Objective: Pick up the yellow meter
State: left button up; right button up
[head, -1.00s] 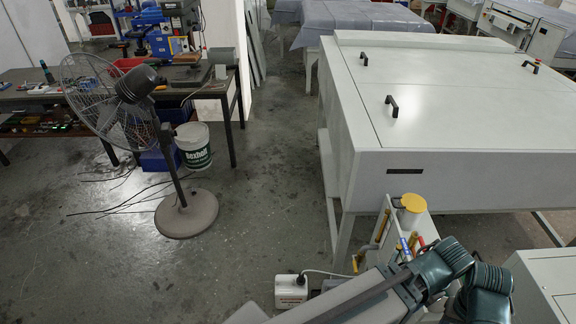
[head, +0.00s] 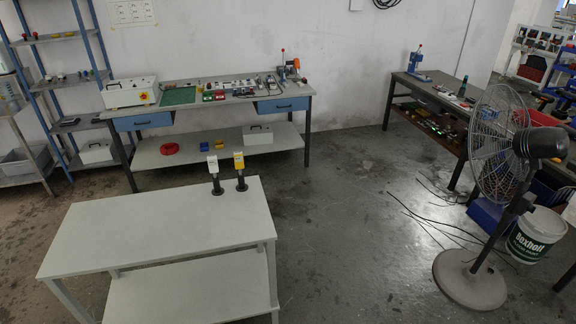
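The yellow meter (head: 239,161) stands upright on a black base near the far right corner of a light grey table (head: 150,230). A similar white meter (head: 212,166) stands upright on its own black base just to its left. The two are close together with a small gap between them. Neither of my grippers is visible in the head view, so their state cannot be seen.
A workbench (head: 215,88) with tools stands behind the table along the wall. A blue-framed shelf (head: 60,80) is at the left. A pedestal fan (head: 505,150) and a white bucket (head: 535,236) stand at the right.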

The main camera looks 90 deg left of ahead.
aim_at(239, 161)
jog(key=u, duration=3.3)
jog(key=i+u, duration=0.3)
jog(key=i+l+u, duration=0.15)
jog(key=i+u, duration=0.2)
jog(key=i+l+u, duration=0.1)
jog(key=l+u, duration=0.25)
jog(key=l, duration=0.3)
jog(key=l+u, duration=0.35)
jog(key=l, duration=0.3)
jog(key=l+u, duration=0.35)
jog(key=l, duration=0.3)
